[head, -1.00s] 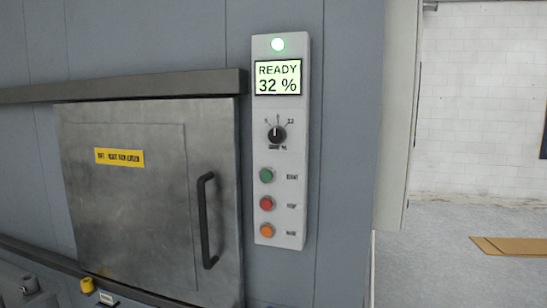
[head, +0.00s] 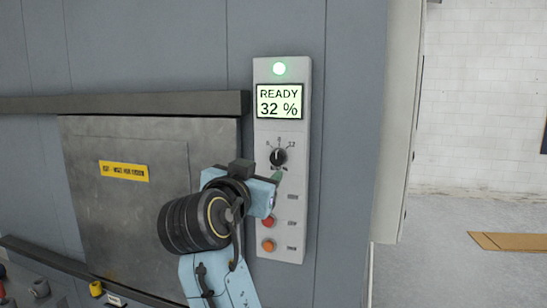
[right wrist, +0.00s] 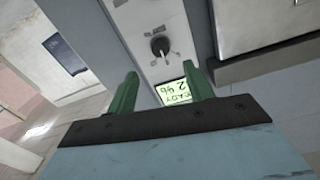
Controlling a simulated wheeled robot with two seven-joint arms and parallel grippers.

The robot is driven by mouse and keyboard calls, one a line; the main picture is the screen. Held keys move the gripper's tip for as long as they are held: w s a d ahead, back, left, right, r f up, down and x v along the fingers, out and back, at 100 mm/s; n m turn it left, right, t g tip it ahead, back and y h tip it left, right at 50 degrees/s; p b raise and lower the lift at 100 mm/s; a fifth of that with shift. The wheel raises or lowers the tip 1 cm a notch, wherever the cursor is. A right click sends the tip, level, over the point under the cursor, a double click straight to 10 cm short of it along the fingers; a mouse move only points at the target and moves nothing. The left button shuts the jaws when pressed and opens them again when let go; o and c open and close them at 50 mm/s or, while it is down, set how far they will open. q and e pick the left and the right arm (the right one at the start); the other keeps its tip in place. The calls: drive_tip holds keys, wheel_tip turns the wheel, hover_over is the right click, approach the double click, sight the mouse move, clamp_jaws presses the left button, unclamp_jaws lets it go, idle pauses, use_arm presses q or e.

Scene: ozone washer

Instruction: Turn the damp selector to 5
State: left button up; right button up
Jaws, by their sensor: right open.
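The damp selector (head: 277,157) is a round black knob on the pale control panel, below the display. Its white pointer mark looks roughly upward, near the middle of three small scale marks; the labels are too small to read surely. My right gripper (head: 277,175) is just below the knob in the head view, its fingers partly hidden by the wrist. In the right wrist view the knob (right wrist: 160,46) shows beyond and between the two green fingertips (right wrist: 160,74), which are open and empty, with no visible contact. My left gripper is not in view.
Red (head: 267,221) and orange (head: 268,246) buttons sit lower on the panel; my arm hides the green one. A metal door (head: 115,215) is to the left.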

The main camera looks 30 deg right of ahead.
sight(277, 160)
drive_tip(key=p+x, duration=0.2)
drive_tip(key=x, duration=0.6)
drive_tip(key=shift+d+r, duration=0.1)
drive_tip(key=shift+w+d+p, duration=0.4)
drive_tip(key=shift+w+d, duration=0.1)
drive_tip(key=shift+c, duration=0.4)
drive_tip(key=c, duration=0.9)
drive_tip(key=shift+n, duration=1.4)
drive_tip(key=n, duration=0.5)
drive_tip(key=shift+n, duration=0.3)
